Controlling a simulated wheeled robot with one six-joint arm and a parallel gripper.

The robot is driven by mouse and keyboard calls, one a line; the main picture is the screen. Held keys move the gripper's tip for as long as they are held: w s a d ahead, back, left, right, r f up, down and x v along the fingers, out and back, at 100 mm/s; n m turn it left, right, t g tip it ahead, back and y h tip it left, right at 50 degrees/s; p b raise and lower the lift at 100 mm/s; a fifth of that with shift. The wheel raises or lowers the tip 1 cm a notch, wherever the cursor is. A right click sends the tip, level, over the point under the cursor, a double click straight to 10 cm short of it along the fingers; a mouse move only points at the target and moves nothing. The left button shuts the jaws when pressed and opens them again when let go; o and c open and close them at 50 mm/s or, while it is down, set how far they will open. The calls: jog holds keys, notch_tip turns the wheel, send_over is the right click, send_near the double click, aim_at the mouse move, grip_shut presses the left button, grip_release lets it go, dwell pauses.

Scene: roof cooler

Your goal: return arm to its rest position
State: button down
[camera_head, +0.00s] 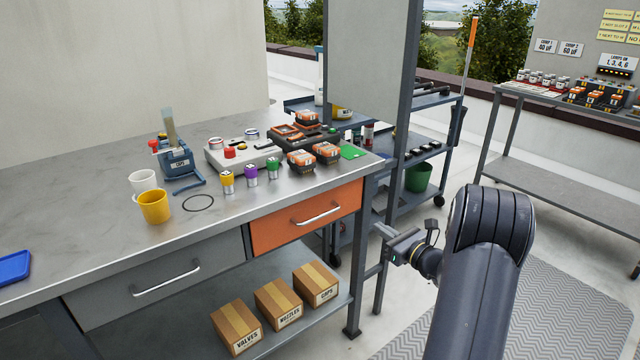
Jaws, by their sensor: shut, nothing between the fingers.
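My arm rises from the lower right of the head view and bends at a dark rounded elbow. My gripper (382,231) is beyond the elbow, pointing left. It is shut and empty. It appears just right of the metal workbench (110,232), in front of a grey upright post. How far it is from the post and the bench, I cannot tell. Part of the wrist is hidden behind the arm.
The bench's orange drawer (307,215) is closed. Cups, batteries and chargers stand on top; several cardboard boxes (278,303) sit below. A grey panel (366,60) and a shelf cart with a green bin (418,177) stand behind. Patterned mat (570,310) lies at right.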

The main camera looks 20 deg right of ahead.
aim_at(341, 201)
jog(key=x, duration=1.4)
jog(key=shift+s, duration=0.1)
